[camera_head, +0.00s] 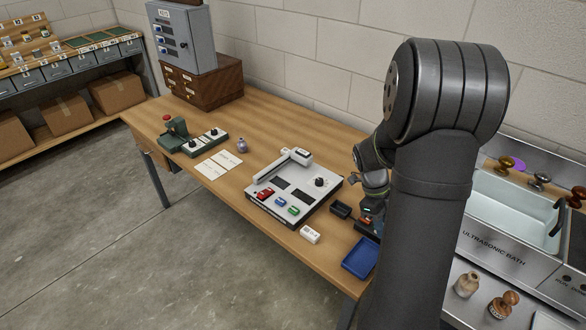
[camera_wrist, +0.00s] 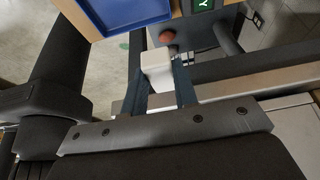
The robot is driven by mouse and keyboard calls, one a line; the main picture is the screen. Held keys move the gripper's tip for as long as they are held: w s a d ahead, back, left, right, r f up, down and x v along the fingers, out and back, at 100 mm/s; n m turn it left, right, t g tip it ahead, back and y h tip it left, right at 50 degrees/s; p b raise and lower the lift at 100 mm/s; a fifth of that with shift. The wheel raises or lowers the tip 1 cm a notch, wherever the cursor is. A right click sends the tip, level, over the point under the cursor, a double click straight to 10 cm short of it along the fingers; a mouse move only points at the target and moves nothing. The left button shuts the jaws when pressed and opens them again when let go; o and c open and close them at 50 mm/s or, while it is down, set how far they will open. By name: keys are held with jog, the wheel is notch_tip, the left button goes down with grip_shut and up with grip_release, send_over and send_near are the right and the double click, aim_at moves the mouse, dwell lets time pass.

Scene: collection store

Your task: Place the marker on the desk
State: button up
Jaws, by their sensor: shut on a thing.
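My gripper (camera_wrist: 160,85) is shut on a pale, blocky thing (camera_wrist: 156,72), seen between its two dark fingers in the wrist view. I take it for the marker, though little of it shows. A red-brown rounded knob (camera_wrist: 167,37) shows just beyond it; I cannot tell whether it belongs to it. In the head view my arm hides the fingertips and the held thing. The wooden desk (camera_head: 255,115) runs along the wall, left of my arm. My gripper is near its right end, by the blue tray (camera_head: 360,258), which also shows in the wrist view (camera_wrist: 125,12).
A white device (camera_head: 293,190) with coloured blocks stands mid-desk. A small white block (camera_head: 310,234), a black box (camera_head: 341,209) and a green-screened device (camera_head: 368,210) are nearby. Left are papers (camera_head: 218,165) and a green instrument (camera_head: 195,142). An ultrasonic bath (camera_head: 500,240) lies right. Bare wood shows behind the papers.

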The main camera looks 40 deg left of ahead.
send_over(343, 239)
jog(key=a, duration=0.2)
jog(key=f, duration=0.7)
jog(key=shift+d, duration=0.25)
jog(key=shift+f, duration=2)
jog(key=o, duration=0.6)
jog(key=shift+f, duration=0.15)
jog(key=o, duration=0.4)
jog(key=v, duration=1.2)
